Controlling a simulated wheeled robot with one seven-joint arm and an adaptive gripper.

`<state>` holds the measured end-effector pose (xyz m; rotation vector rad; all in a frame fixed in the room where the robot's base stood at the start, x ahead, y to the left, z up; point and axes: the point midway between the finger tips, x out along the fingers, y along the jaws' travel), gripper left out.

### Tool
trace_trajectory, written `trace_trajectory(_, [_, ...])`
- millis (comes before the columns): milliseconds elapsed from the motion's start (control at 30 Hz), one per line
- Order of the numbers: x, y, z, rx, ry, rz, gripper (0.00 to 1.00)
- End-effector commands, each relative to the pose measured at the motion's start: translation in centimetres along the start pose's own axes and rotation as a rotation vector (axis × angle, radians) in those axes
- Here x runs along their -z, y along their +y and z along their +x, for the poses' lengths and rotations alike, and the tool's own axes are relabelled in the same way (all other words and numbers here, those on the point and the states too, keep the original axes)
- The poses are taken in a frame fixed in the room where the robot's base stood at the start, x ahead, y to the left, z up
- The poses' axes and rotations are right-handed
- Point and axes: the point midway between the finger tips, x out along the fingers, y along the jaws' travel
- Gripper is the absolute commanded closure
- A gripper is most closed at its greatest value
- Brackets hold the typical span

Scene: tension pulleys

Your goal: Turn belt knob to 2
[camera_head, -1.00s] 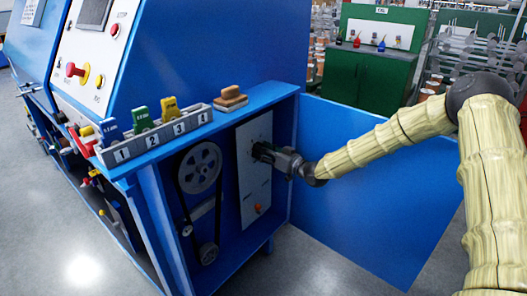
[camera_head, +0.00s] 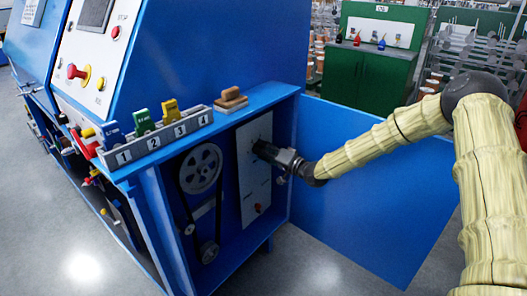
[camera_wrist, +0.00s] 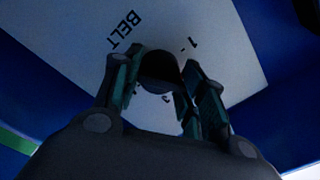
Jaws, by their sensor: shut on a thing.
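The belt knob (camera_wrist: 160,70) is a dark round knob on a pale panel, between my gripper's fingers in the wrist view. My gripper (camera_wrist: 162,92) is shut on it, with one finger on each side. The panel (camera_wrist: 215,35) bears the word BELT at the knob's upper left and a mark "1" at its right. Another mark below the knob is mostly hidden by the fingers. In the head view my gripper (camera_head: 262,150) reaches the upper part of the white panel (camera_head: 253,190), and hides the knob there. I cannot tell which mark the knob points to.
Pulleys with a belt (camera_head: 200,168) are to the left inside the blue cabinet. A numbered rack (camera_head: 165,135) and a brown block (camera_head: 230,97) stand on the ledge above. An open blue door (camera_head: 375,200) lies to the right.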

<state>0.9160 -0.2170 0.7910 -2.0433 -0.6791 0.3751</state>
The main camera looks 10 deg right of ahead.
Motion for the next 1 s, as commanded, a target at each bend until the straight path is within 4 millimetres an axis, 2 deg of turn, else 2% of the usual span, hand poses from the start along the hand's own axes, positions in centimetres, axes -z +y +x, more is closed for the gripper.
trace_trajectory(567, [0.14, 0.23, -0.10, -0.003, 0.003, 0.036, 0.83])
trace_trajectory(600, [0.14, 0.23, -0.10, -0.003, 0.003, 0.036, 0.57])
trace_trajectory(700, [0.12, 0.22, -0.10, -0.003, 0.002, 0.035, 0.39])
trace_trajectory(1000, [0.03, 0.08, -0.05, -0.001, 0.001, 0.035, 0.37])
